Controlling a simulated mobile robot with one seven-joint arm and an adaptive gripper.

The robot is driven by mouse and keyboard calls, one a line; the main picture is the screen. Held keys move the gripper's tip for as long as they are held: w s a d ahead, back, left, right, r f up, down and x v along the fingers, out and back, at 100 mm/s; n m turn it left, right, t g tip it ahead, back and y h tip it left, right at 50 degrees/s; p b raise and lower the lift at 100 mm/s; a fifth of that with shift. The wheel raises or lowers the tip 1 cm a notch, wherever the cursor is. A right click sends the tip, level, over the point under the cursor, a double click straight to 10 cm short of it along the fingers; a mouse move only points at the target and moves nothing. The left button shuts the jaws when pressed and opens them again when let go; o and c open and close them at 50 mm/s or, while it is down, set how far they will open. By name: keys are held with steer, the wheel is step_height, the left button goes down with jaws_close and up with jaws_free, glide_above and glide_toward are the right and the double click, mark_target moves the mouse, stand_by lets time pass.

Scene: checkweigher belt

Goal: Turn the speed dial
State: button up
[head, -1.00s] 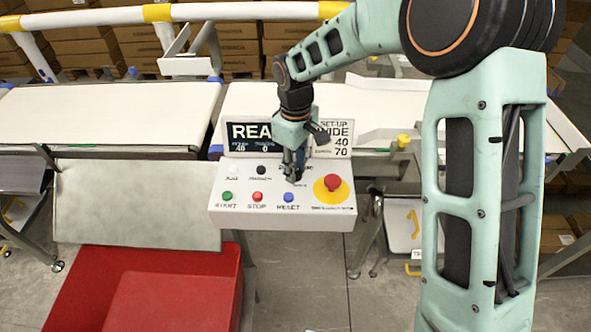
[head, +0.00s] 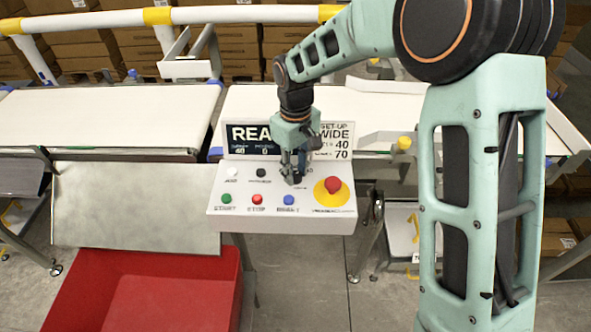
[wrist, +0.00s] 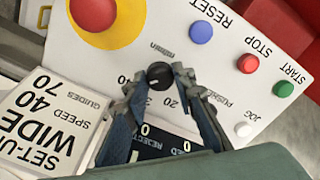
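The speed dial (wrist: 160,76) is a small round black knob with a light pointer mark, on the sloped white control panel (head: 217,206). Numbers and "m/min" are printed around it. In the wrist view my gripper (wrist: 156,82) has its two fingers apart, one on each side of the dial. The right finger is very close to the knob's edge; I cannot tell whether either finger touches it. In the head view my gripper (head: 293,182) points down at the panel and hides the dial.
Near the dial are a red emergency stop (head: 333,185) on yellow, and blue reset (head: 289,200), red stop (head: 257,199), green start (head: 226,199) and white jog (head: 232,167) buttons. The display (head: 252,138) and set-up sign (head: 335,140) stand behind. A red bin (head: 150,290) sits below.

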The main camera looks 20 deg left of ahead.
mark_target(296, 174)
steer(key=o, duration=0.4)
step_height(296, 174, up, 12)
stand_by(0.5)
steer(key=shift+r, duration=0.1)
